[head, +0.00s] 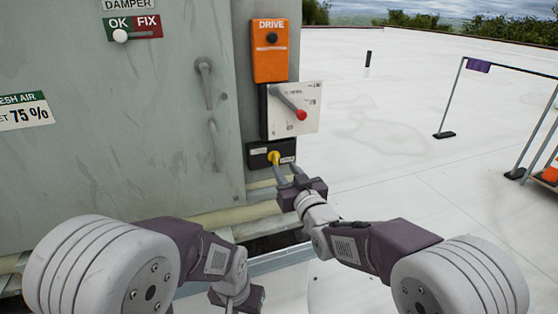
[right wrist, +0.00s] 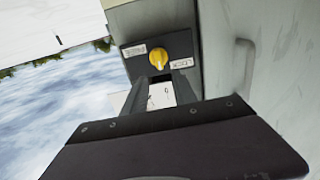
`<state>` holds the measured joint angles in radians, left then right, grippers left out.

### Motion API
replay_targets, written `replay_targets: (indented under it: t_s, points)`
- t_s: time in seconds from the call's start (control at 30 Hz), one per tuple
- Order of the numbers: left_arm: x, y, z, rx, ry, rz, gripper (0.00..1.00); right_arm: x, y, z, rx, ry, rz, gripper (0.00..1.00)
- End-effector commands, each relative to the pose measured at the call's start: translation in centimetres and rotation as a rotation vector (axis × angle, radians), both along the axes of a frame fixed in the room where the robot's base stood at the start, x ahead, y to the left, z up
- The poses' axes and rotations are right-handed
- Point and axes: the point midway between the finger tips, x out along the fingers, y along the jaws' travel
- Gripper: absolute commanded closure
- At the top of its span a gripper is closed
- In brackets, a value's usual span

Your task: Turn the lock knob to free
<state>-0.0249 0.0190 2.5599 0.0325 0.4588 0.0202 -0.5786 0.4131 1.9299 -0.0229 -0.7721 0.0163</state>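The lock knob (head: 274,157) is yellow and sits on a small black plate (head: 258,160) low on the cabinet's right edge. My right gripper (head: 287,173) is just below and in front of the knob. Its two fingers (right wrist: 160,92) are apart with nothing between them, and the knob shows just beyond their tips. My left gripper (head: 237,300) is low at the bottom of the head view, and its fingers are not clear.
Above the knob are a lever with a red ball (head: 301,114) on a white dial plate and an orange DRIVE box (head: 270,50). Cabinet handles (head: 206,84) are to the left. A rail frame (head: 455,95) stands on the open white roof at right.

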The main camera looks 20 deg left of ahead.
Motion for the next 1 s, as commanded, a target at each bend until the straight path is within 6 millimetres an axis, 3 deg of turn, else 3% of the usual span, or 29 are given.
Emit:
replay_targets:
  t_s: [0.1,0.3,0.67,0.8,1.0]
  points:
    - [0.0,0.0,0.3,0.0,0.0,0.0,0.64,2.2,1.5,0.0,0.001,-0.001,0.0,0.66]
    - [0.0,0.0,0.5,0.0,0.0,0.0,0.64,4.6,3.1,0.0,0.001,-0.001,0.0,0.66]
    - [0.0,0.0,0.5,0.0,0.0,0.0,0.64,5.2,3.5,0.0,0.0,0.0,0.0,0.66]
    - [0.0,0.0,0.5,0.0,0.0,0.0,0.64,5.2,3.5,0.0,0.0,0.0,0.0,1.0]
    - [0.0,0.0,0.5,0.0,0.0,0.0,0.64,5.2,3.5,0.0,0.002,0.001,0.0,1.0]
